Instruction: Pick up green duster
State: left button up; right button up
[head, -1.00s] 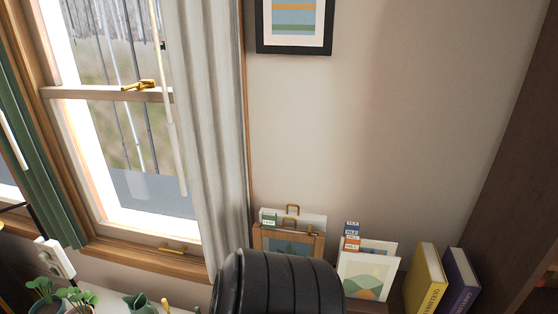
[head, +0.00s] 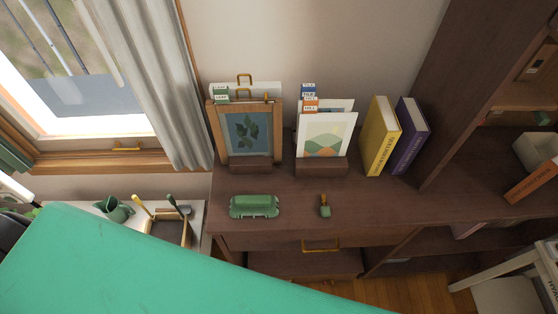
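A green, rounded, ridged block (head: 254,206) lies on the dark wooden desk (head: 285,222), left of centre. To its right is a small item (head: 325,206) with a green block end and a short brown and gold handle. Either could be the green duster; I cannot tell which from this view. Both lie apart on the desk with clear wood around them. Neither of my grippers is in view.
A framed leaf picture (head: 246,136), a card holder (head: 326,135), a yellow book (head: 380,136) and a purple book (head: 410,134) stand behind. A large teal surface (head: 150,270) blocks the lower left. A pale chair (head: 505,290) is at right.

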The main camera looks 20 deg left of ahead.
aim_at(253, 205)
jog(key=u, duration=0.8)
jog(key=z, duration=1.7)
jog(key=u, duration=1.55)
